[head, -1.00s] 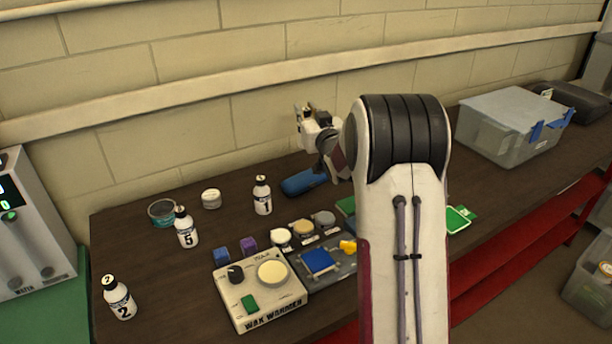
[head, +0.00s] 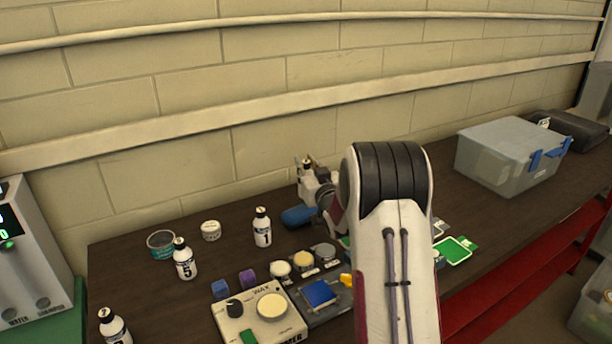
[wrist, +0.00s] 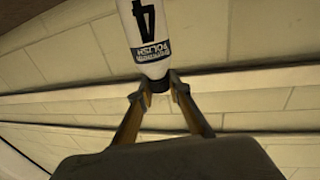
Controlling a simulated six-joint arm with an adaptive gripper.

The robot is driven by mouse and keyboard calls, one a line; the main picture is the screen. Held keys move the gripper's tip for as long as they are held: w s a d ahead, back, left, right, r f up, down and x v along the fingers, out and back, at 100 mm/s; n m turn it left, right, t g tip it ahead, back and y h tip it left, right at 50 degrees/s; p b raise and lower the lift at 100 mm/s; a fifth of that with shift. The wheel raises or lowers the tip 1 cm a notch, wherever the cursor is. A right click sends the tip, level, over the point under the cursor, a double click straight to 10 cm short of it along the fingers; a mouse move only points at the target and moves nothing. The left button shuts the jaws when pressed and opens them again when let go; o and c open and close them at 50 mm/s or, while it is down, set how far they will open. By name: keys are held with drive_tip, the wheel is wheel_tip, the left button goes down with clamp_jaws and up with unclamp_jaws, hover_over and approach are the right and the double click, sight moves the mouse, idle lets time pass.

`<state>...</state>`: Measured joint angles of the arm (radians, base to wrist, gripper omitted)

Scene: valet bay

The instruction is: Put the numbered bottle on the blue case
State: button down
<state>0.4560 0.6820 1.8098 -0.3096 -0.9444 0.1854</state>
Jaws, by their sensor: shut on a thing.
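My gripper (wrist: 158,84) is shut on the dark cap end of a white bottle (wrist: 146,35) marked 4 and "POLISH"; its far end is cut off by the top of the wrist view. In the head view my gripper (head: 313,188) is just above and beside the blue case (head: 297,216), a rounded case on the table near the wall. The case is partly hidden by my arm. Other numbered bottles stand upright: bottle 1 (head: 262,230), bottle 5 (head: 184,262) and bottle 2 (head: 114,330).
A teal tin (head: 160,244) and a white jar (head: 211,230) stand behind bottle 5. The wax warmer (head: 258,312) and blue and purple blocks are in front. A grey bin (head: 505,158) stands at right. The wall is close behind the case.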

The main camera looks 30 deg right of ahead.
drive_tip(key=shift+f, duration=0.1)
drive_tip(key=shift+f, duration=1.75)
drive_tip(key=shift+f, duration=0.1)
drive_tip(key=c, duration=1.9)
unclamp_jaws()
drive_tip(key=v, duration=1.2)
